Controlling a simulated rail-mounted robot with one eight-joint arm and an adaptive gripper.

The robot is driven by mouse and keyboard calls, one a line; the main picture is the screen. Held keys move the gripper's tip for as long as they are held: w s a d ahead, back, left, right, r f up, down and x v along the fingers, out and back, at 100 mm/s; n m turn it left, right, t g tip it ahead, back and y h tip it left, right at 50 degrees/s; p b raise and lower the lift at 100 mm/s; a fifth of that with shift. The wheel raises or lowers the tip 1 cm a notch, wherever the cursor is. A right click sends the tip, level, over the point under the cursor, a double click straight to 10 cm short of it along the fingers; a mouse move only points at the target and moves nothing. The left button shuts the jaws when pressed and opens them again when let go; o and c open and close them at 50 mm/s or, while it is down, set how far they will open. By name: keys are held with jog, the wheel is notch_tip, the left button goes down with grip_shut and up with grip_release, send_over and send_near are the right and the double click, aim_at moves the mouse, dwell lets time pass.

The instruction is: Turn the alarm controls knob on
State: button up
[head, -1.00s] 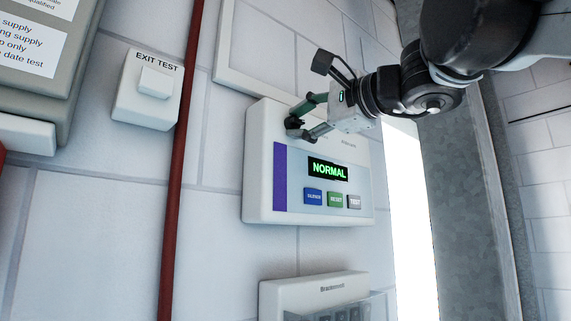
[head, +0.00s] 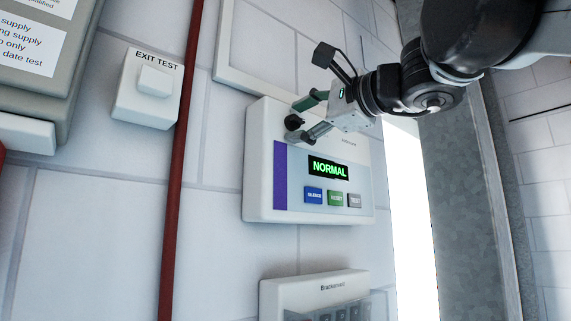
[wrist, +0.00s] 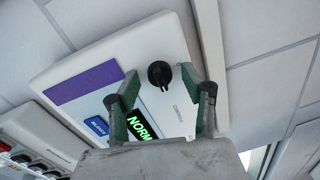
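The alarm controls panel (head: 258,185) is a white wall box with a purple strip and a green NORMAL display (head: 328,168). Its round black knob (head: 293,122) is at the upper left of its face in the head view. The knob also shows in the wrist view (wrist: 159,74), with its pointer ridge facing down. My gripper (head: 302,120) is open, its fingers spread above and below the knob. In the wrist view my gripper's fingertips (wrist: 156,84) are on either side of the knob, with visible gaps. Nothing is held.
Blue (head: 313,195), green (head: 335,199) and grey (head: 354,201) buttons sit below the display. A box marked Brackenwell (head: 290,290) is below the panel. A red pipe (head: 180,170) and an EXIT TEST box (head: 148,90) are to the left.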

jog(key=shift+s, duration=0.1)
jog(key=v, duration=1.1)
jog(key=shift+s+d, duration=0.25)
jog(key=shift+s, duration=0.1)
dwell(0.4)
notch_tip(320, 180, down, 39)
jog(key=w+n+g+h+b, duration=0.2)
jog(key=n+g+h+b, duration=0.25)
jog(key=n+b, duration=0.2)
jog(key=s+d+f+n+g+h+b, duration=0.1)
jog(key=s+d+f+n+h+b, duration=0.1)
jog(key=f, duration=1.2)
jog(key=s+d+f+n+g+h+b, duration=0.1)
jog(key=s+d+f+n+h+b, duration=0.1)
jog(key=f, duration=1.2)
jog(key=s+d+f+n+g+h+b, duration=0.1)
jog(key=s+d+f+n+h+b, duration=0.1)
jog(key=f, duration=1.1)
jog(key=shift+s+d+f+h+b, duration=0.4)
jog(key=shift+s+d+h+b, duration=0.15)
jog(key=shift+s+d+b, duration=0.2)
